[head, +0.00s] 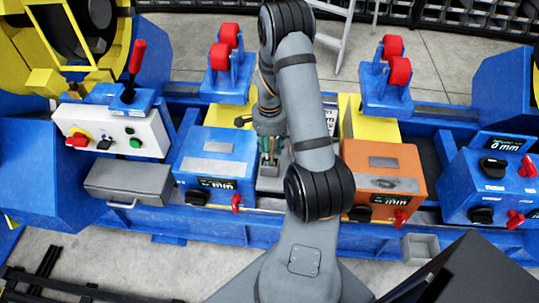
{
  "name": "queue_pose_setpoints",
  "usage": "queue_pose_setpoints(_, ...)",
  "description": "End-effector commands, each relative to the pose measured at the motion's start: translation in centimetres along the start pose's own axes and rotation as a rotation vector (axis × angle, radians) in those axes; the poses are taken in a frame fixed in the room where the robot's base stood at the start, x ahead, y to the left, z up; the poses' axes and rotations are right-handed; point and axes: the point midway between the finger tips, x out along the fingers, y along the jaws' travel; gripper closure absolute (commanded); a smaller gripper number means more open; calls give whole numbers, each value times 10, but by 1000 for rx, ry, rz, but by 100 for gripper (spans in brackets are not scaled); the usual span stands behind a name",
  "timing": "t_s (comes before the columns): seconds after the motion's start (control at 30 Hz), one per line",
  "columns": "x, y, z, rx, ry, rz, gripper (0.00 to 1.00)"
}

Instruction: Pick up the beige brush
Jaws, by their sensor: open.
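My gripper (268,150) points down in the gap between the blue box and the orange box, left of my forearm. Its fingers are small and dark here, and they are open. I cannot make out the beige brush; my arm and gripper cover part of this gap. A grey metal part (271,182) lies below the fingers, and I cannot tell whether they touch anything.
A blue box (217,151) with a display stands left of my gripper. An orange box (392,160) stands right. Red rollers (222,55) on blue brackets rise behind. A control box (112,128), a grey drawer (128,181) and a small open bin (420,246) are nearby.

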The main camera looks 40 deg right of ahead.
Motion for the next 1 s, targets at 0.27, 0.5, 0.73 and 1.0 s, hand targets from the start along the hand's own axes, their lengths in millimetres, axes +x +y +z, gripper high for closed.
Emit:
queue_pose_setpoints(0.27,15,0,-1,0,1,-2,59)
queue_pose_setpoints(0.5,15,0,0,0,1,-1,66)
queue_pose_setpoints(0.73,14,0,0,0,1,-1,80)
queue_pose_setpoints(1.0,14,0,0,0,1,-1,96)
